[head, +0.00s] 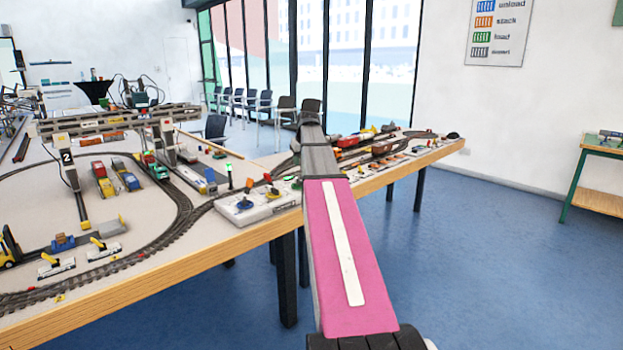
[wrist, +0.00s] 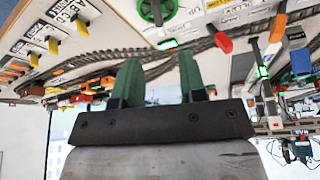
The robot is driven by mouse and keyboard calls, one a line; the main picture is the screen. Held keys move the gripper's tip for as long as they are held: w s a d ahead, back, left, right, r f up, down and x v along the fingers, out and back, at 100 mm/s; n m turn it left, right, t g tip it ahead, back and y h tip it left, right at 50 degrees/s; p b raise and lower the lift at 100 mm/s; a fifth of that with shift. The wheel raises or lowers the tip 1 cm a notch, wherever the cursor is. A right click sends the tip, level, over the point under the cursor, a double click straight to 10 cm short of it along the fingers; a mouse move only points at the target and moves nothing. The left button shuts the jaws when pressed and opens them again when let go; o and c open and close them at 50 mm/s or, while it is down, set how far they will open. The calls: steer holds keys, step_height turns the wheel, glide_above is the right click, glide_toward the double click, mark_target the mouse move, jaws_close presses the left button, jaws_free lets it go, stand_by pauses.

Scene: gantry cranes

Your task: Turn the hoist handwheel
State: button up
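A green spoked handwheel (wrist: 158,10) shows at the top edge of the wrist view, partly cut off. It stands on a pale control panel (wrist: 195,15); whether it is labelled as the hoist wheel cannot be read. The panel (head: 262,207) also shows in the head view at the table's front edge, left of my arm, with several coloured controls. My gripper (wrist: 158,72) has two green fingers spread apart with nothing between them. The wheel is beyond the fingertips, apart from them. In the head view my arm hides most of the gripper.
A red-tipped lever (wrist: 222,42) and an orange knob (wrist: 215,4) stand near the wheel. Model tracks (head: 165,232), a gantry crane (head: 118,122) and toy trucks (head: 104,180) cover the table. Yellow levers (wrist: 53,45) stand at the wrist view's left. The floor (head: 480,250) at right is clear.

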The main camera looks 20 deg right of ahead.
mark_target(299, 180)
steer(key=x, duration=1.1)
steer(key=shift+d, duration=0.15)
steer(key=shift+r, duration=0.1)
jaws_close()
